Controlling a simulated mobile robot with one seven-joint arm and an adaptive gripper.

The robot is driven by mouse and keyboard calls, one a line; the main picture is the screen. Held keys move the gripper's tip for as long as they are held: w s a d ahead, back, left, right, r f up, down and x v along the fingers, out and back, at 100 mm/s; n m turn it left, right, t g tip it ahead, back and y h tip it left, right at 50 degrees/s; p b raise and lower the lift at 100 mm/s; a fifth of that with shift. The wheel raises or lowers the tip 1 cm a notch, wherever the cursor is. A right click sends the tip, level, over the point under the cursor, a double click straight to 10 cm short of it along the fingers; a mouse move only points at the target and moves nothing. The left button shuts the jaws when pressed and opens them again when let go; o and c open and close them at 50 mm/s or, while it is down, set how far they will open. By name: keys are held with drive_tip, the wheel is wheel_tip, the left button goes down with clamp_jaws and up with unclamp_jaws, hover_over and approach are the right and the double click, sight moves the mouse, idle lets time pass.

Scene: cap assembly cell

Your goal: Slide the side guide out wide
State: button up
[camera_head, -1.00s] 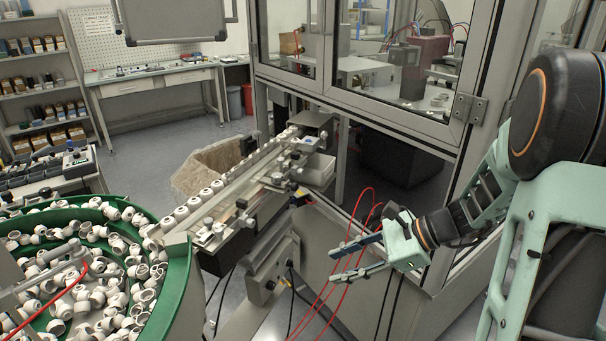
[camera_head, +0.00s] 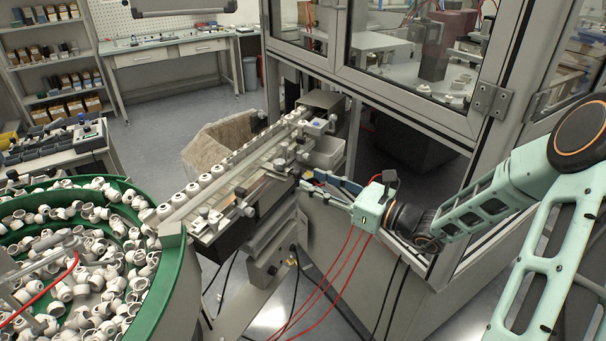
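The conveyor track (camera_head: 222,180) runs diagonally from the green bowl to the enclosure, with a row of white caps (camera_head: 205,180) along its far left edge. Clamp blocks with knobs (camera_head: 240,194) line its near right side. The side guide appears to be part of the metal along this side, but I cannot clearly tell it from the track. My gripper (camera_head: 309,179) is beside the track's right side, near its upper end, with fingers pointing left toward the clamps. The fingers are apart with nothing visible between them. I cannot tell whether the tips touch anything.
A green bowl (camera_head: 172,275) full of white caps stands at lower left. The glass-walled enclosure (camera_head: 420,130) stands close behind my gripper. Red hoses (camera_head: 345,265) hang below it.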

sight(300, 175)
drive_tip(key=shift+x, duration=2.25)
drive_tip(key=shift+c, duration=0.3)
clamp_jaws()
drive_tip(key=shift+d, duration=0.1)
